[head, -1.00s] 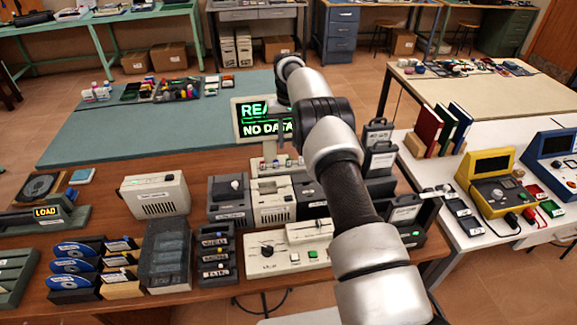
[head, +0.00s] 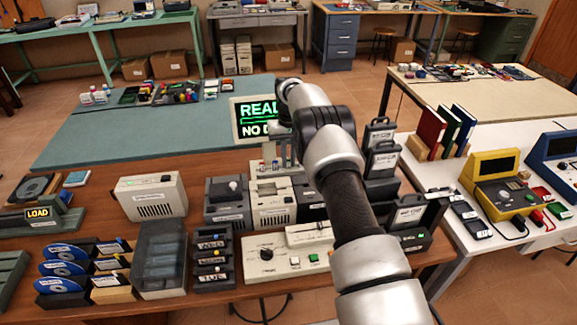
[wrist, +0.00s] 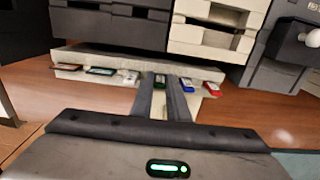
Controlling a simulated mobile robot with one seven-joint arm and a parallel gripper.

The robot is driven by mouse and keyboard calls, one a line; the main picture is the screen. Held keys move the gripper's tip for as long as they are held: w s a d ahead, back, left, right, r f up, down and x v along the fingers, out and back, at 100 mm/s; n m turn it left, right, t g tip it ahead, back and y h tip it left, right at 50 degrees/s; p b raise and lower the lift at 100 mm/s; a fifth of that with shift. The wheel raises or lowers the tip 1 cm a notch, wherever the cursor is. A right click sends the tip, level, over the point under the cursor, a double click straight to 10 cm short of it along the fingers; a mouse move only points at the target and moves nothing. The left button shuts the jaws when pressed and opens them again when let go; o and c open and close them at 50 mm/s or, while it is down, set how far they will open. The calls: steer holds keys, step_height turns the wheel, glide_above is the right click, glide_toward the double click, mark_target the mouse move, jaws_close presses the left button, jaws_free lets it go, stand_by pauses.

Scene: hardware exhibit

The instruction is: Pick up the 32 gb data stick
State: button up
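Several data sticks stand in a row on a pale rack (wrist: 90,60) in the wrist view. They include a dark green stick (wrist: 160,80), a blue stick (wrist: 187,85), a red stick (wrist: 213,88) and a white one (wrist: 132,77). No capacity label is readable, so I cannot tell which is 32 GB. My gripper (wrist: 164,84) has its two dark fingers a little apart, with the dark green stick between or just behind the tips. I cannot tell whether they touch it. In the head view the rack (head: 256,174) stands before the screen, and my arm partly hides it.
A lit screen (head: 249,109) stands behind the rack, partly covered by my arm. Grey and cream boxed devices (head: 270,207) stand close to the rack. A beige control box (head: 268,262) is nearer the front.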

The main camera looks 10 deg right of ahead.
jaws_close()
